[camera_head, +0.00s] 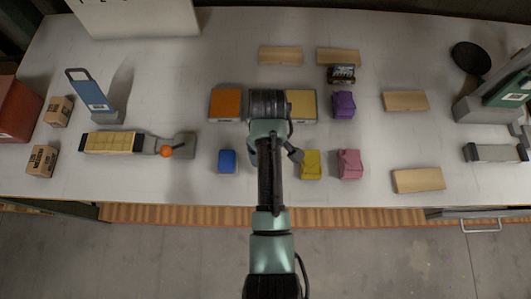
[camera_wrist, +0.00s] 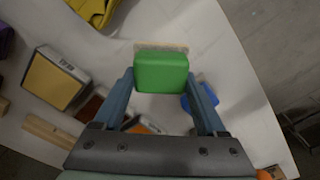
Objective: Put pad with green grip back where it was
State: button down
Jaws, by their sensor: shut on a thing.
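The pad with the green grip (camera_wrist: 161,72) is between the two fingers of my gripper (camera_wrist: 162,80) in the wrist view. The fingers are shut on the green grip. A strip of the pad's beige base (camera_wrist: 160,47) shows beyond the grip. It appears to be held over the white table, but its height is unclear.
An orange-topped box (camera_head: 225,104) and a yellow-topped box (camera_head: 301,104) flank my wrist. Purple (camera_head: 344,105) and pink (camera_head: 349,164) blocks stand to the right. Several wooden pieces (camera_head: 405,101) lie around. Free table lies left of the orange-topped box.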

jog(key=shift+w+f, duration=0.1)
jog(key=shift+f, duration=2.2)
jog(key=shift+f, duration=0.15)
grip_release()
notch_tip(320, 180, up, 12)
jog(key=shift+d+r, duration=0.15)
jog(key=shift+r, duration=0.05)
